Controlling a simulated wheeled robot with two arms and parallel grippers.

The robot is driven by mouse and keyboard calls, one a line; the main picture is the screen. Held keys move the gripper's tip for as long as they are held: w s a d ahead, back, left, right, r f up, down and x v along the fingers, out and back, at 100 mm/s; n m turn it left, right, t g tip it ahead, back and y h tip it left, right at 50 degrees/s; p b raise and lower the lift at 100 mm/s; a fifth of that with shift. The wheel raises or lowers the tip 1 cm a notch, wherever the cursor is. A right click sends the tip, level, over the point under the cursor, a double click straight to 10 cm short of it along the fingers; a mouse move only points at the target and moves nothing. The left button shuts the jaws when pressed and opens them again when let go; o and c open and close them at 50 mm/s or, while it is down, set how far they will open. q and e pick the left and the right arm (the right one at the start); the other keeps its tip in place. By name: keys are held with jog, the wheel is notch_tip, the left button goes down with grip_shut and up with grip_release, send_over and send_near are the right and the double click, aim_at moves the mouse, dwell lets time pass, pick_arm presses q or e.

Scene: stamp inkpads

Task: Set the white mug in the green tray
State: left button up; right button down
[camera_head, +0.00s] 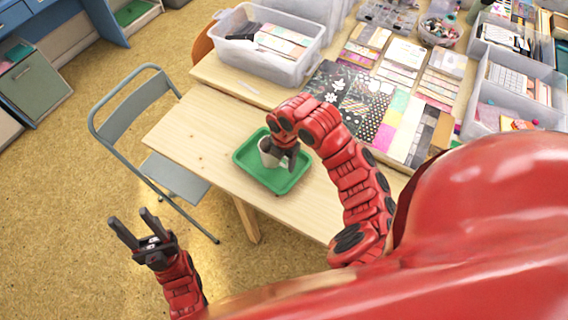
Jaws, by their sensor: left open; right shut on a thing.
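The green tray (246,159) lies on the wooden table near its front left part. The white mug (266,146) is upright within the tray's outline, and its right side is hidden by my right gripper. My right gripper (280,160) reaches down over the tray and is shut on the mug. I cannot tell whether the mug's base touches the tray floor. My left gripper (136,229) is open and empty, out over the floor to the left of the table.
Patterned paper sheets (352,100) lie on the table behind my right arm. A clear plastic bin (262,48) stands at the back left, and more bins (505,88) at the right. A grey folding chair (172,172) stands left of the table. The table left of the tray is bare.

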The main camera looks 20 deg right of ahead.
jog(key=shift+w+d+f, duration=0.15)
jog(key=shift+w+d, duration=0.15)
jog(key=shift+w, duration=0.4)
jog(key=shift+f, duration=0.9)
jog(key=shift+s+f, duration=0.1)
jog(key=shift+f, duration=0.25)
jog(key=shift+f+p, duration=0.3)
jog(key=shift+f, duration=0.1)
jog(key=shift+f, duration=0.1)
jog(key=shift+f+b, duration=0.15)
jog(key=shift+b, duration=0.2)
jog(key=shift+c, duration=1.4)
grip_release()
